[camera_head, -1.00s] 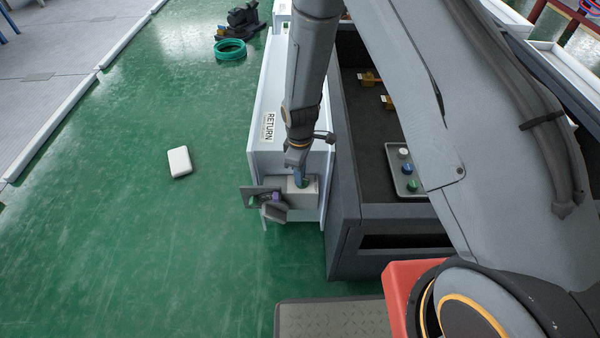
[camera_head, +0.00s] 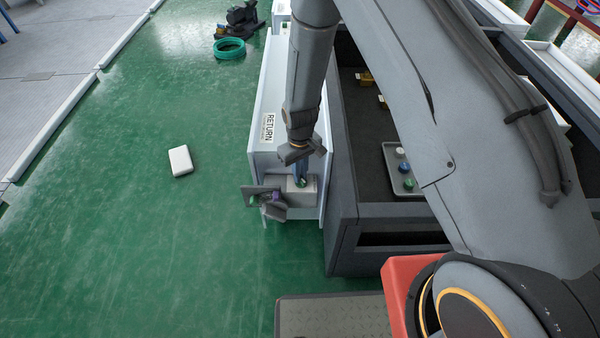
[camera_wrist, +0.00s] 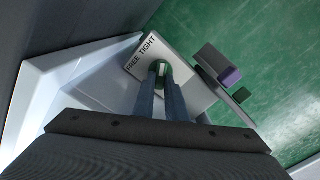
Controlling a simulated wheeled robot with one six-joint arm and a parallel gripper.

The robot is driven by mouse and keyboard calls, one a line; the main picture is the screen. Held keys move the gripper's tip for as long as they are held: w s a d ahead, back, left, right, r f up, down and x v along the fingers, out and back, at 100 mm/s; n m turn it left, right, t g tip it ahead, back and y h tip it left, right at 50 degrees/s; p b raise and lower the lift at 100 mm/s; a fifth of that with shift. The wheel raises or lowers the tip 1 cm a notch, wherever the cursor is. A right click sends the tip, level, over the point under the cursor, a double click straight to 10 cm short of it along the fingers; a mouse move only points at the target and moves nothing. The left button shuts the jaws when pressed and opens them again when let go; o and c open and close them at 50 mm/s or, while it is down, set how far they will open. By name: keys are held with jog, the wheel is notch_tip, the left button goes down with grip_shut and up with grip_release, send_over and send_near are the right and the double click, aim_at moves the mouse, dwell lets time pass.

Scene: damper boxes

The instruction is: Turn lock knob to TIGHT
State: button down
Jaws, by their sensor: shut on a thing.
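The lock knob (camera_wrist: 161,69) is a small green knob on a pale box. In the wrist view it sits just below the printed words FREE TIGHT (camera_wrist: 141,53). My gripper (camera_wrist: 161,80) is shut on the knob, with one finger on each side. In the head view my gripper (camera_head: 300,180) reaches down onto the pale box (camera_head: 309,190) at the near end of the white RETURN unit (camera_head: 262,158). The fingers hide part of the knob, so I cannot tell which word it points to.
A grey bracket with a purple part (camera_head: 275,198) stands just left of the knob. A dark cabinet (camera_head: 343,235) with a tray of coloured knobs (camera_head: 390,160) is close on the right. A white block (camera_head: 180,160) lies on the open green floor.

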dwell(0.4)
jog(key=c, duration=1.8)
grip_release()
jog(key=shift+r, duration=0.1)
notch_tip(320, 180, up, 8)
jog(key=shift+f, duration=0.2)
jog(key=s+d+r+m+p, duration=0.25)
jog(key=s+d+r, duration=0.2)
jog(key=r, duration=0.65)
jog(key=s+d+r+m+p, duration=0.1)
jog(key=s+d+r+p, duration=0.35)
jog(key=r, duration=0.55)
jog(key=s+d+r+m+p, duration=0.2)
jog(key=s+d+r+p, duration=0.2)
jog(key=s+d+r, duration=0.4)
jog(key=s+r, duration=0.6)
jog(key=r, duration=0.1)
jog(key=shift+s+m+p, duration=0.35)
jog(key=shift+s, duration=0.05)
